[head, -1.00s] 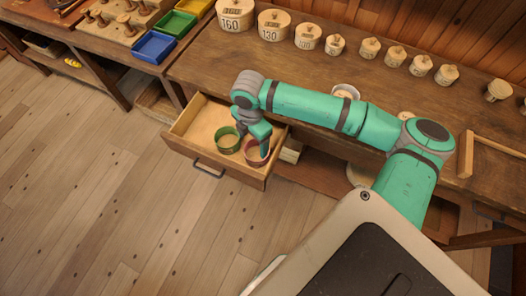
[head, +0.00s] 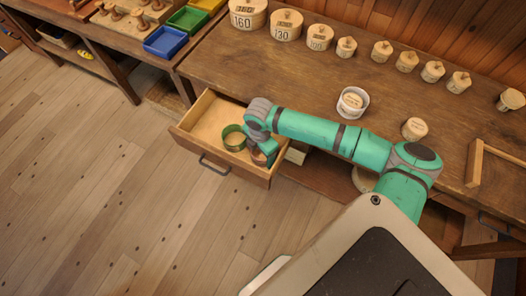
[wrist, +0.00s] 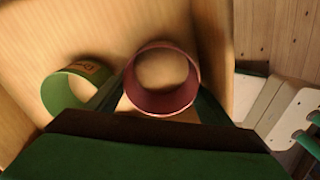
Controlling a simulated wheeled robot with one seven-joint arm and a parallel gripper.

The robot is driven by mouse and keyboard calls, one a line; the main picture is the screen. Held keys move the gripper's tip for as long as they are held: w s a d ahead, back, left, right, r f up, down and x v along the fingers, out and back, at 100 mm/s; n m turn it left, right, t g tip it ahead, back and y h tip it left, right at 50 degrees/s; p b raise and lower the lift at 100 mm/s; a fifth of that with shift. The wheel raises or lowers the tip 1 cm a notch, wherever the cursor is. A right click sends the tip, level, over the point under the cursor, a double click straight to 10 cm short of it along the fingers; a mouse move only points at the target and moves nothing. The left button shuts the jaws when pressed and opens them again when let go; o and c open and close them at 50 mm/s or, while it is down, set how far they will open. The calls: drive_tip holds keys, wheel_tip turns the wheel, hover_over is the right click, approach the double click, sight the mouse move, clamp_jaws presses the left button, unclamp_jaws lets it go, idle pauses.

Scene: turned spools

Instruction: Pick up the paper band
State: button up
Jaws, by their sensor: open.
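Two bands stand in the open drawer (head: 202,116). One is dark red (wrist: 163,104); in the wrist view it is a round ring between my fingers. In the head view my gripper and wrist hide most of it. I cannot tell from the look which is called the paper band. My gripper (wrist: 161,88) is open, pointing down into the drawer with a finger on each side of the red band.
The drawer's front wall with its handle (head: 215,165) is close to my gripper. The bench top (head: 300,72) above bears a row of lidded wooden pots, a white cup (head: 352,103) and a small pot (head: 414,128). Colored trays (head: 168,41) stand at upper left. The floor ahead is clear.

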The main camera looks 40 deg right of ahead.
drive_tip(key=c, duration=0.8)
drive_tip(key=shift+r, duration=0.1)
